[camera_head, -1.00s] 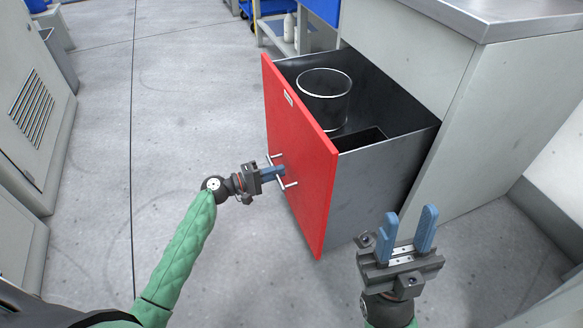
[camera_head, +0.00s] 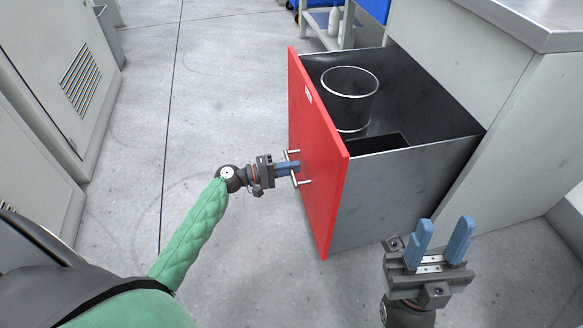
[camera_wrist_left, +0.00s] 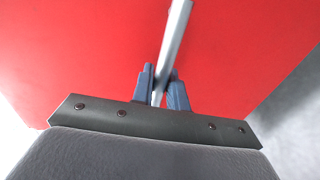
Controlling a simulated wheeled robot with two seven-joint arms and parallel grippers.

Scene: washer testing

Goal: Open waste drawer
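The waste drawer (camera_head: 400,200) is pulled far out of the grey cabinet, with its red front (camera_head: 318,160) facing left. A round black bin (camera_head: 349,100) and a dark rectangular bin (camera_head: 380,145) sit inside. A metal bar handle (camera_head: 303,182) is on the red front; it also shows in the left wrist view (camera_wrist_left: 175,40). My left gripper (camera_head: 292,168) is at the handle, its blue fingers on either side of the bar in the left wrist view (camera_wrist_left: 162,90); it looks shut on it. My right gripper (camera_head: 440,243) is open and empty, in front of the drawer's near side.
A grey cabinet with a steel top (camera_head: 520,20) stands at the right. Grey cabinets with a vent (camera_head: 80,80) stand at the left. A cart with white bottles (camera_head: 330,22) is at the back. The floor (camera_head: 215,80) between is clear.

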